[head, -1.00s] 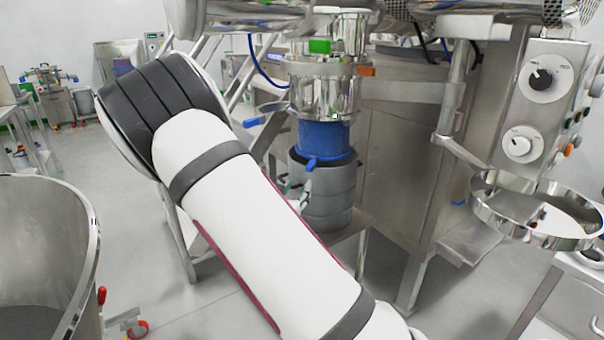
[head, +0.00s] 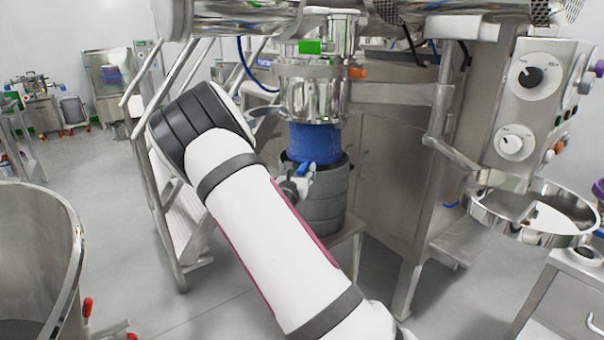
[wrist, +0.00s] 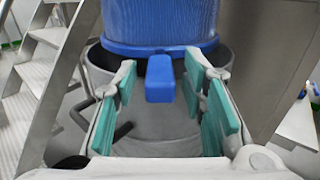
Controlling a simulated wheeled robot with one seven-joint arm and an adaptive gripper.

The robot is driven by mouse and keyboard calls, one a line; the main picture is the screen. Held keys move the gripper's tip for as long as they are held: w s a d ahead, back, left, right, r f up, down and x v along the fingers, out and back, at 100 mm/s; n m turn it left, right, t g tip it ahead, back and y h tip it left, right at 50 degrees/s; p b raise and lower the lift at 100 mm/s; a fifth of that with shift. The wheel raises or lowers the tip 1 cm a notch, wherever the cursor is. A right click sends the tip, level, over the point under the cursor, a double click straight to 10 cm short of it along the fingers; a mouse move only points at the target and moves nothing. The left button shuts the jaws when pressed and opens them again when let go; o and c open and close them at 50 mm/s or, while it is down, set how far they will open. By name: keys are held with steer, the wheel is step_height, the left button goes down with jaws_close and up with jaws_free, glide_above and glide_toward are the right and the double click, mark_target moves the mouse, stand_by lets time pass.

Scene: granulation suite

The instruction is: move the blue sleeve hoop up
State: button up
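The blue sleeve hoop (head: 326,160) is a blue band at the lower end of a blue sleeve (head: 314,140), which hangs below a steel outlet. In the wrist view the hoop (wrist: 130,48) crosses the top, with a blue block-like tab (wrist: 160,78) sticking out toward me. My gripper (wrist: 162,90) is open, its teal-padded fingers on either side of the tab with gaps visible at both sides. In the head view my gripper (head: 298,184) is small and partly hidden by my arm. The hoop is at the mouth of a grey drum (head: 322,205).
A steel outlet (head: 310,95) with clamps is above the sleeve. Steel stairs (head: 180,225) stand to the left. A control panel (head: 530,100) and a round steel sieve (head: 530,215) are on the right. A large steel vessel (head: 35,250) stands at the near left.

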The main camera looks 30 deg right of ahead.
jaws_close()
step_height(320, 180, up, 10)
steer(key=p, duration=0.7)
steer(key=shift+r+p, duration=0.35)
steer(key=shift+r, duration=0.05)
jaws_free()
steer(key=shift+f, duration=0.1)
steer(key=v, duration=1.2)
